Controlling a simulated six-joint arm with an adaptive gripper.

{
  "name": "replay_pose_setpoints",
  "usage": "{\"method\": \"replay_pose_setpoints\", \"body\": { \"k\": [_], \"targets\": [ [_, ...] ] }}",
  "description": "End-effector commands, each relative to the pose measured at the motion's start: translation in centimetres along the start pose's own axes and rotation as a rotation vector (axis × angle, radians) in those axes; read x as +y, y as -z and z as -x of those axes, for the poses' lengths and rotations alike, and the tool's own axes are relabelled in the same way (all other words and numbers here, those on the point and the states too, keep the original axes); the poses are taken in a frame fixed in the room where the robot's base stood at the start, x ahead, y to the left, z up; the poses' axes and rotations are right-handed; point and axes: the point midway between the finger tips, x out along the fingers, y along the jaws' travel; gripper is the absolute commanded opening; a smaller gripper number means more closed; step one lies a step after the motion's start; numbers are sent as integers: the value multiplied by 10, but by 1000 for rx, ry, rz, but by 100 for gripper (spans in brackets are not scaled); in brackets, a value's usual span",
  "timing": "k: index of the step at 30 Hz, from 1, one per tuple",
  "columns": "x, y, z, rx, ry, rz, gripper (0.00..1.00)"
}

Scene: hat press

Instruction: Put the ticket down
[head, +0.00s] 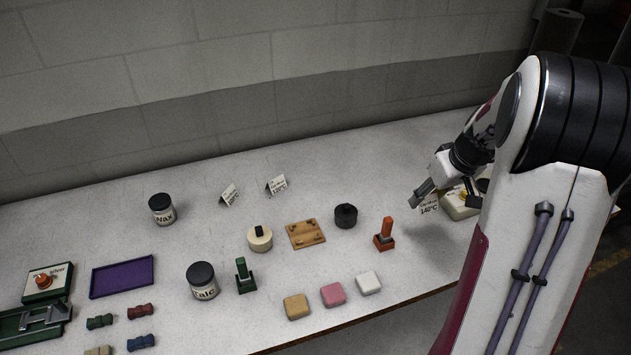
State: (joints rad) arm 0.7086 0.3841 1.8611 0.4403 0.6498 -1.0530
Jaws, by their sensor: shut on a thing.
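A white folded ticket (429,208) marked 140°C shows at the right of the table, directly at my gripper's fingertips. My gripper (419,197) is shut on this ticket and partly covers its upper part. The ticket is low over the table; I cannot tell whether its lower edge touches the surface. Two similar tickets stand at the back middle: a left ticket (230,195) and a right ticket (276,185). Their print is too small to read surely.
A cream device (459,204) is just right of the ticket, partly behind my arm. A red-orange stamp (385,235) and a black round block (346,216) stand to the left. A wooden board (305,234) and pale blocks (368,282) are nearby.

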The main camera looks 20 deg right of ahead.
Motion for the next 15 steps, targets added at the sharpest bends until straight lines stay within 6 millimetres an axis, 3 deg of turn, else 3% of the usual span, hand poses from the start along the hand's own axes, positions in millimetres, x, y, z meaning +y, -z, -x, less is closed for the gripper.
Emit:
{"method": "replay_pose_setpoints", "body": {
  "k": [15],
  "targets": [
    [-34,107,-40,-10,17,14,32]
  ]
}}
